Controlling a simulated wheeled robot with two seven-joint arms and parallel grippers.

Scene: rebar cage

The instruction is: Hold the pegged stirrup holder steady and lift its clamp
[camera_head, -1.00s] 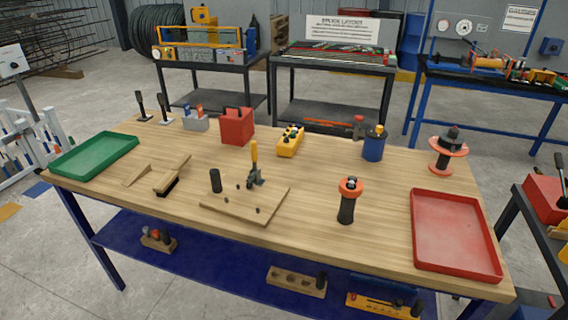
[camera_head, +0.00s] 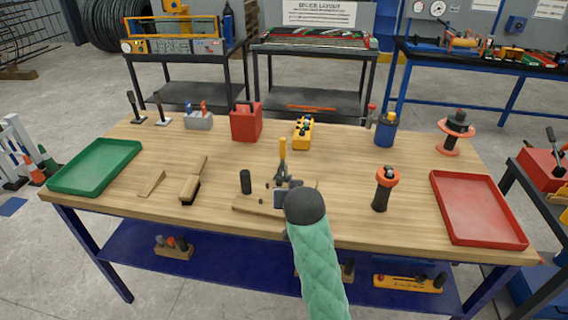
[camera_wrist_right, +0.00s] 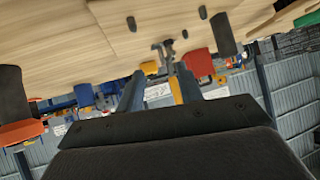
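The pegged stirrup holder is a flat wooden board (camera_head: 245,204) near the table's front middle, with a black upright post (camera_head: 245,181) and small dark pegs. Its metal clamp (camera_head: 283,170) has a yellow handle (camera_head: 282,148) standing upright. My right arm, in a green sleeve, covers the board's right part. My right gripper (camera_head: 287,190) is at the near side of the clamp, partly hidden by its own wrist. In the right wrist view, which looks upside down, my right gripper (camera_wrist_right: 160,85) is open, with the yellow handle (camera_wrist_right: 176,92) showing between its fingers; contact cannot be told. My left gripper is not in view.
A black-and-orange tool (camera_head: 382,188) stands right of the holder, before a red tray (camera_head: 478,207). A brush (camera_head: 192,188) and wooden wedge (camera_head: 152,183) lie left, near a green tray (camera_head: 96,166). A yellow box (camera_head: 302,133) and red box (camera_head: 246,122) stand behind.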

